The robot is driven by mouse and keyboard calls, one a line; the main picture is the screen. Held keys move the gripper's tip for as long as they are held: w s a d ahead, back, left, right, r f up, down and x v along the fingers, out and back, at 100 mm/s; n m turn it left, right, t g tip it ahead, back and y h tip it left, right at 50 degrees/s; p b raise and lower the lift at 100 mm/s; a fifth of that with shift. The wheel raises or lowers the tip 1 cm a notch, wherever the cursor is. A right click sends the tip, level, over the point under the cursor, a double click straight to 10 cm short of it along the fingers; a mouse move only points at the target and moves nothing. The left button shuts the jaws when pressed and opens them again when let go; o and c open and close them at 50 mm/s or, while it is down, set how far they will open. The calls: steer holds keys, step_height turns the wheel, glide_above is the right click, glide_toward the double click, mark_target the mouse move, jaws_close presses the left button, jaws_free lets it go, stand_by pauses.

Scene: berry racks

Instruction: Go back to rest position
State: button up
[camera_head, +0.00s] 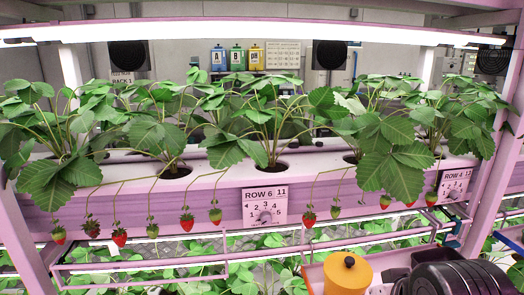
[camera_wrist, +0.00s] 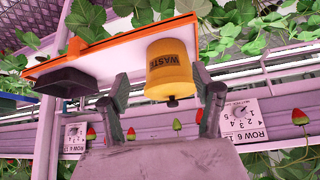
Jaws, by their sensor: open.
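My gripper (camera_wrist: 168,86) shows in the wrist view with its two grey fingers wide apart. Nothing is held between them. The wrist view looks upside down, with the sign text inverted. The yellow waste bin (camera_wrist: 172,66) appears between and beyond the fingertips, apart from them as far as I can tell. In the head view the gripper's fingers cannot be made out. The orange-yellow bin (camera_head: 347,276) stands at the bottom, right of the middle.
A pink rack (camera_head: 150,203) holds a row of strawberry plants. Red strawberries (camera_head: 187,222) and paler ones hang along its front. A sign (camera_head: 265,207) reads ROW 6. A dark tray (camera_wrist: 66,81) sits beside the bin in the wrist view. Pink uprights (camera_head: 495,150) stand at the sides.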

step_height(320, 180, up, 12)
steer(key=p, duration=1)
steer(key=shift+p, duration=0.35)
stand_by(2.0)
